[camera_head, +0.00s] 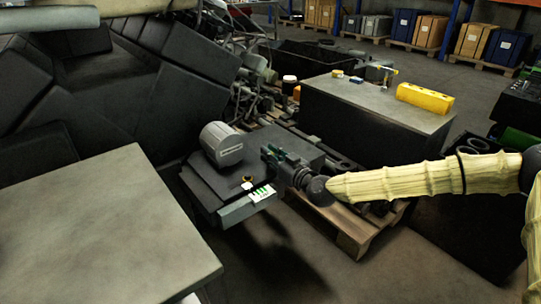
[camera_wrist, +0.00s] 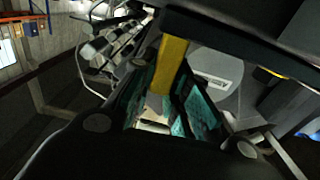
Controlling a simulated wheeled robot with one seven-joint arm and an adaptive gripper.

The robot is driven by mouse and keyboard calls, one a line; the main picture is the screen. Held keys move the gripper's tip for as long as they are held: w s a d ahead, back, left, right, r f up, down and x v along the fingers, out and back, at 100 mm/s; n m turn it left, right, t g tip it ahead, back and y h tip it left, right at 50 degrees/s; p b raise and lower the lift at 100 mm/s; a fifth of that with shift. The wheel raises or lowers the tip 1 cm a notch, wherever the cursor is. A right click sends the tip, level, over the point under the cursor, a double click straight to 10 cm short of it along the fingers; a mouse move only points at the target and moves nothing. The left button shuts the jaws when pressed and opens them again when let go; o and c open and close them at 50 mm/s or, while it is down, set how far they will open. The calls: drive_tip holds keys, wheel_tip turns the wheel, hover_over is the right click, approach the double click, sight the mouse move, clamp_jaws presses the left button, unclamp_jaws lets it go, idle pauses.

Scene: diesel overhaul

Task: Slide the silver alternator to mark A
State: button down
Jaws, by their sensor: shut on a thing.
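The silver alternator (camera_head: 221,145) is a rounded grey body with a pale label, on a dark bench (camera_head: 205,186) left of my gripper in the head view. In the wrist view it shows as a pale curved body (camera_wrist: 215,80) beyond and right of the fingers. My gripper (camera_head: 272,156) has teal finger pads and is at the bench's right side, apart from the alternator in the head view. In the wrist view, a yellow bar (camera_wrist: 172,65) stands between the finger pads (camera_wrist: 165,112), which are shut on it. I cannot make out mark A.
A grey-topped table (camera_head: 100,215) is at front left. A dark block with a yellow case (camera_head: 425,98) stands behind my arm. A wooden pallet (camera_head: 345,228) lies below.

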drive_tip(key=shift+w+d, duration=0.1)
drive_tip(key=shift+d, duration=0.05)
drive_tip(key=shift+w+d, duration=0.35)
drive_tip(key=shift+d, duration=0.1)
drive_tip(key=c, duration=1.4)
unclamp_jaws()
drive_tip(key=shift+o, duration=0.2)
drive_tip(key=shift+s, duration=0.1)
drive_tip(key=v, duration=1.2)
